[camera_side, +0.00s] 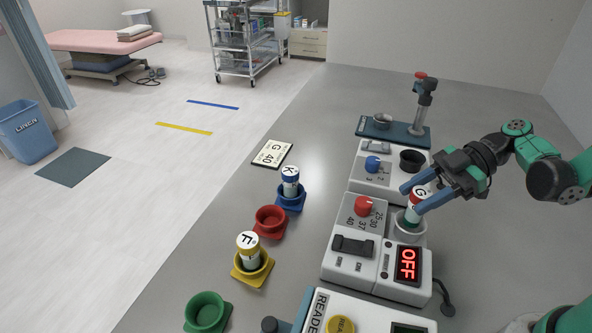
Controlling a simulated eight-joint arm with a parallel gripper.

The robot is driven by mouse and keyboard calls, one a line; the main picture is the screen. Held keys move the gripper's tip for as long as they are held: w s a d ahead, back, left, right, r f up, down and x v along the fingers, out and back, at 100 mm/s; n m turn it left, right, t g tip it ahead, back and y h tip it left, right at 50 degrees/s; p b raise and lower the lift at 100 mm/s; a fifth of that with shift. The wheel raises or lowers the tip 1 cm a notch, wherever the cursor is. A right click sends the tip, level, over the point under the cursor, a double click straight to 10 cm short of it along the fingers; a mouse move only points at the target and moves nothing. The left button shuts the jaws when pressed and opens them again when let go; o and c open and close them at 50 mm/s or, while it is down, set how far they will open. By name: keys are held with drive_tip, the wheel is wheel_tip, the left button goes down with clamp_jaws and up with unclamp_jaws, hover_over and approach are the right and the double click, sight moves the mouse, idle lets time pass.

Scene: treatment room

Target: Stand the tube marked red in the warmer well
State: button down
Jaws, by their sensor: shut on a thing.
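The tube marked red (413,211) has a red top with a white letter G. It is roughly upright, with its lower end at the mouth of the light grey warmer well (401,233). I cannot tell whether it rests on the well's bottom. My gripper (414,194) comes in from the right with its two blue fingers shut on the tube's upper part, hiding some of it. The white warmer (341,269) has a red knob (363,206), a dark switch (353,245) and a display (407,264) reading OFF in red.
Behind the warmer is a unit with a blue knob (373,163) and black well (412,161). A reader (365,312) is in front.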

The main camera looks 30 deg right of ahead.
drive_tip(key=shift+f, duration=0.6)
drive_tip(key=shift+r, duration=0.2)
idle(0.8)
drive_tip(key=shift+r, duration=0.6)
drive_tip(key=shift+f, duration=1.2)
idle(0.6)
drive_tip(key=shift+r, duration=0.15)
drive_tip(key=shift+r, duration=0.7)
idle(0.6)
